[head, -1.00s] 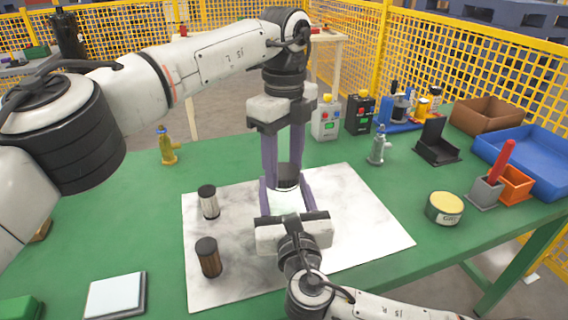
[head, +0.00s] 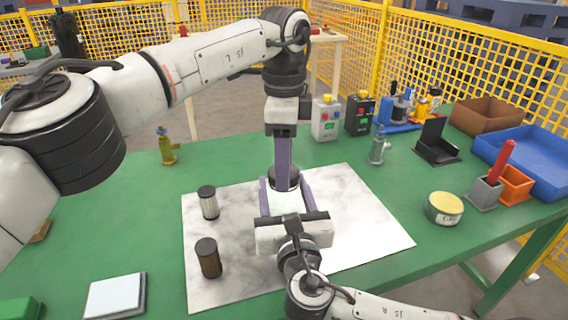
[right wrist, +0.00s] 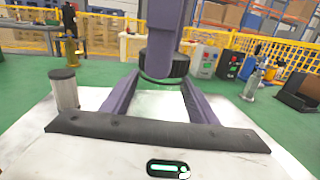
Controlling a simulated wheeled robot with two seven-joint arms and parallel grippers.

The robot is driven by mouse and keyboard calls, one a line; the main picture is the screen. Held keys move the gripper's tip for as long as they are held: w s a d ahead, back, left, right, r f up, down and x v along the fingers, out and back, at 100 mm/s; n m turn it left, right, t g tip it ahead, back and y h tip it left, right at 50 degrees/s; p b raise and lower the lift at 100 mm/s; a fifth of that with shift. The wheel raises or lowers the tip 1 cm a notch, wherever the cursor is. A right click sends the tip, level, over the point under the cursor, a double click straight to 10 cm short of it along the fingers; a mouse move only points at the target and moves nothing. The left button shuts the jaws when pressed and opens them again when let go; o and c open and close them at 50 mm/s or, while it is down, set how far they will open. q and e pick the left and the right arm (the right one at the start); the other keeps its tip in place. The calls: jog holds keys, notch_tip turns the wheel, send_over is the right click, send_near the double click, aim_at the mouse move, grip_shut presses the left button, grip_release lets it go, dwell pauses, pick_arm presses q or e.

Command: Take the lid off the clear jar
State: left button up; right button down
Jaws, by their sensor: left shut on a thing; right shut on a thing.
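The clear jar (head: 284,204) stands on the pale marbled mat (head: 360,235), largely hidden behind my right gripper. Its dark lid (right wrist: 165,66) shows at the top of the jar in the right wrist view; I see no clear gap between them. My left gripper (head: 284,182) points straight down from above and is shut on the lid, its fingers seen edge-on. My right gripper (head: 287,190) reaches in from the front, low over the mat, and is shut on the jar's body, one finger on each side.
Two other dark-lidded jars stand left of the grippers, one pale (head: 209,204) and one brown (head: 208,259). A yellow-topped tin (head: 444,208) stands to the right. A silver bottle-like object (head: 377,146) and control boxes (head: 326,118) stand behind. The mat's right side is clear.

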pick_arm(q)
jog(key=shift+r, duration=0.2)
jog(key=shift+r, duration=0.9)
jog(key=shift+r, duration=2)
pick_arm(e)
jog(key=c, duration=0.6)
grip_release()
jog(key=shift+s, duration=0.1)
